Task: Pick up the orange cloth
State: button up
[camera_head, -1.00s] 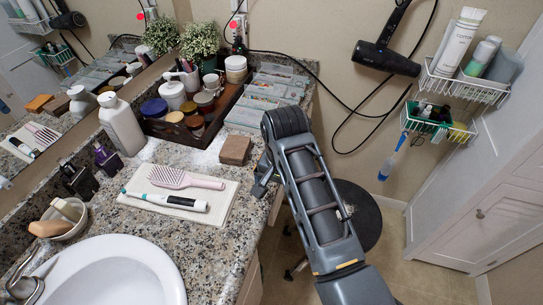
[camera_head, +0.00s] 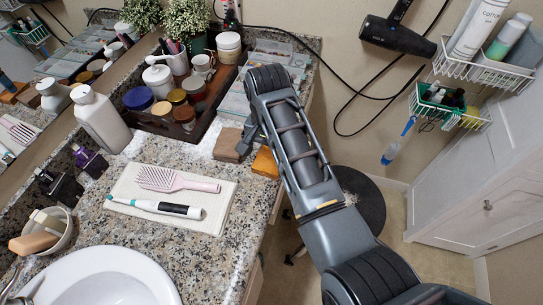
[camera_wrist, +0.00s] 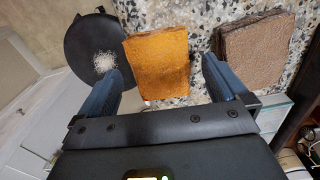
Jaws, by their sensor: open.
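The orange cloth (camera_head: 266,163) is a small folded block at the right edge of the granite counter. In the head view my arm partly covers it. In the wrist view the orange cloth (camera_wrist: 158,62) lies ahead of my open fingers, between them sideways. My gripper (camera_wrist: 168,82) is open and empty. In the head view my gripper (camera_head: 248,135) is above the counter edge, mostly hidden behind my own wrist. I cannot tell how high it is above the cloth.
A brown folded cloth (camera_wrist: 255,40) lies close beside the orange one. A tray of jars (camera_head: 200,125) stands behind. A white towel (camera_head: 215,205) holds a pink hairbrush (camera_head: 170,180) and an electric toothbrush (camera_head: 160,207). A round black stool (camera_head: 366,205) stands below the counter edge.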

aim_at(269, 162)
jog(key=shift+d+f, duration=0.1)
jog(key=shift+f, duration=1.75)
jog(key=shift+c, duration=0.5)
jog(key=c, duration=0.8)
jog(key=shift+r, duration=0.1)
notch_tip(269, 162, up, 4)
jog(key=shift+f, duration=0.1)
jog(key=d+r, duration=0.7)
jog(key=d, duration=0.4)
jog(key=shift+d, duration=0.35)
